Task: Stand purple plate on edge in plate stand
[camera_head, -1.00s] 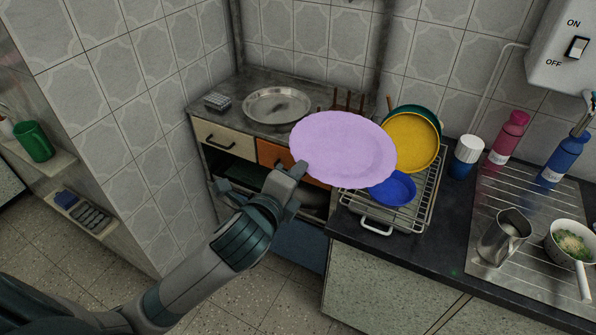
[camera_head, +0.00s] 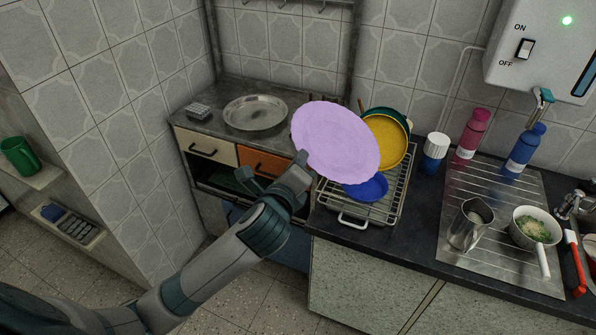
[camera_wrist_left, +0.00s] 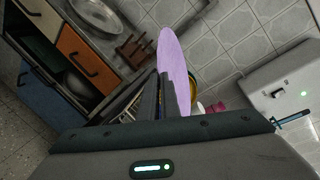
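The purple plate (camera_head: 335,143) is a scalloped lilac disc held up in the air, its broad face tilted towards the head camera. My left gripper (camera_head: 302,165) is shut on its lower left rim. In the left wrist view the plate (camera_wrist_left: 174,75) shows nearly edge-on beside the gripper fingers (camera_wrist_left: 158,95). The brown wooden plate stand (camera_wrist_left: 135,52) shows in the left wrist view on the counter beyond the plate, apart from it. In the head view the plate hides most of the stand. My right gripper is not in view.
A steel dish (camera_head: 255,113) lies on the back counter. A wire rack (camera_head: 362,208) holds a yellow plate (camera_head: 388,140), a green one behind it and a blue bowl (camera_head: 368,188). A blue-and-white cup (camera_head: 434,153), bottles, a steel jug (camera_head: 470,225) and a saucepan (camera_head: 535,228) stand right.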

